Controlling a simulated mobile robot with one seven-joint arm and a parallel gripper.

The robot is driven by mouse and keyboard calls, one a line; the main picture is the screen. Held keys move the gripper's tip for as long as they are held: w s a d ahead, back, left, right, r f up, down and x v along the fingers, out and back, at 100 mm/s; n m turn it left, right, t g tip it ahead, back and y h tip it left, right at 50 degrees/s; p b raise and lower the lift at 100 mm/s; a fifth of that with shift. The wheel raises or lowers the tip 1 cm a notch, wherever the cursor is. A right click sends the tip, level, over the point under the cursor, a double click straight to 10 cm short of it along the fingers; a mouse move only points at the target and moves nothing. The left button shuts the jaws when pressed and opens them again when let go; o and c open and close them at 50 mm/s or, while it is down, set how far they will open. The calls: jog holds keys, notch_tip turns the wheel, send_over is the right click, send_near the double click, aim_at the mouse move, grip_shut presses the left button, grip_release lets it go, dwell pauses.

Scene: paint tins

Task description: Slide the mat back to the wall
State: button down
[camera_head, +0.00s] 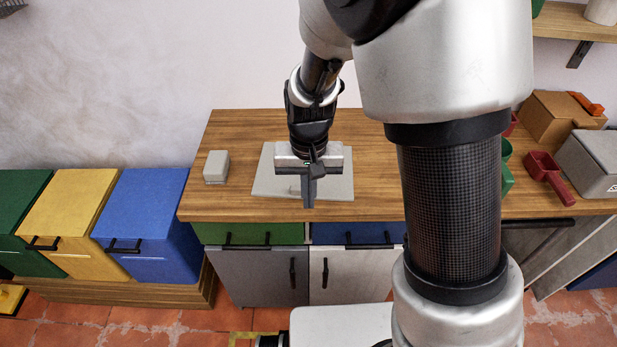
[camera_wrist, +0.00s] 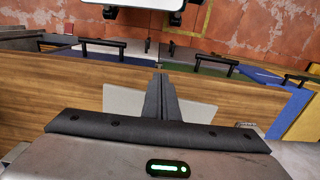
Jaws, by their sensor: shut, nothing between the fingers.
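A pale grey mat (camera_head: 268,182) lies flat on the wooden counter (camera_head: 245,130), with a strip of bare wood between its back edge and the wall (camera_head: 170,60). Its front edge is close to the counter's front edge. My gripper (camera_head: 308,203) points down over the mat's front part, fingers shut together and empty. It hides the mat's middle. Whether the fingertips touch the mat I cannot tell. In the wrist view the shut fingers (camera_wrist: 162,85) stand in front of the mat (camera_wrist: 122,100), which shows on both sides of them.
A small grey block (camera_head: 216,167) stands left of the mat, apart from it. On the right are a red scoop-like item (camera_head: 545,170), a green item (camera_head: 506,178), a brown box (camera_head: 553,115) and a grey box (camera_head: 592,158). My arm hides part of the counter right of the mat.

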jog(key=w+f, duration=0.2)
jog(key=f, duration=0.1)
jog(key=shift+w+f, duration=0.2)
jog(key=shift+w, duration=0.85)
jog(key=shift+d, duration=0.1)
